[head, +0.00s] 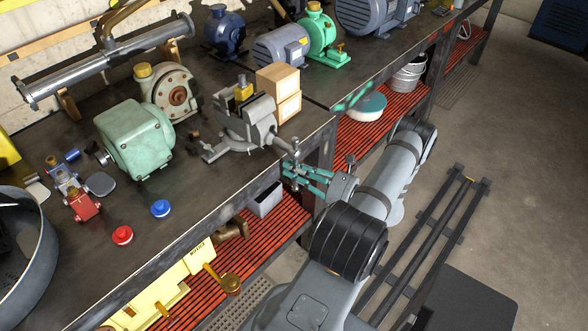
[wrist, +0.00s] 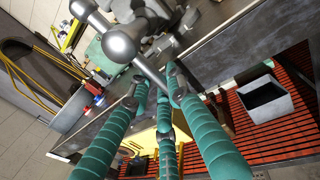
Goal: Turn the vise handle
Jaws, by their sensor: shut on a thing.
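The grey vise (head: 245,122) is mounted at the front edge of the dark workbench. Its handle (head: 296,150), a metal bar with rounded ends, sticks out past that edge. In the wrist view the handle (wrist: 120,43) runs from the upper left down between my fingers. My gripper (head: 290,172) has teal segmented fingers and reaches the handle from the right, below the bench top. In the wrist view my gripper (wrist: 158,84) is shut on the lower part of the bar. The fingers hide part of that grip.
A green gearbox (head: 135,138) and a blue-grey motor (head: 282,47) are also on the bench. A grey bin (head: 265,200) sits on the red slatted shelf (head: 275,222) below. The floor at right is partly open.

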